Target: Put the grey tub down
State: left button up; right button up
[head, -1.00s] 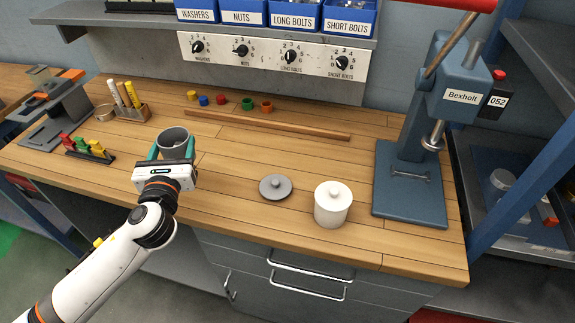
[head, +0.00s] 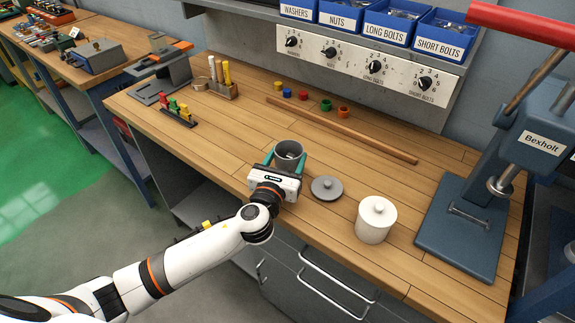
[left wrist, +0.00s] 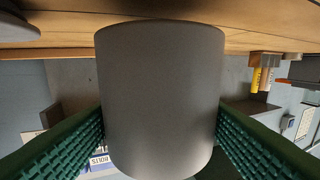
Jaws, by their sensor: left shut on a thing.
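The grey tub (head: 290,149) is an open round cup near the front of the wooden bench, left of a grey knobbed lid (head: 326,188). My left gripper (head: 286,163) is shut on it, with one green finger on each side. In the left wrist view the tub's grey wall (left wrist: 160,100) fills the middle between the ridged green fingers (left wrist: 160,135). The tub looks upright. I cannot tell if its base touches the bench. My right gripper is not in view.
A wooden strip (head: 340,130) lies behind the tub, with several small coloured rings further back. The bench (head: 225,135) is clear left of the tub.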

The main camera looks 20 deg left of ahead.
pick_arm(q)
jog(key=shift+f, duration=0.9)
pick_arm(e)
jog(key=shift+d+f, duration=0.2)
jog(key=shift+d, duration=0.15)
pick_arm(q)
jog(key=shift+f, duration=0.2)
jog(key=o, duration=1)
jog(key=shift+c, duration=0.2)
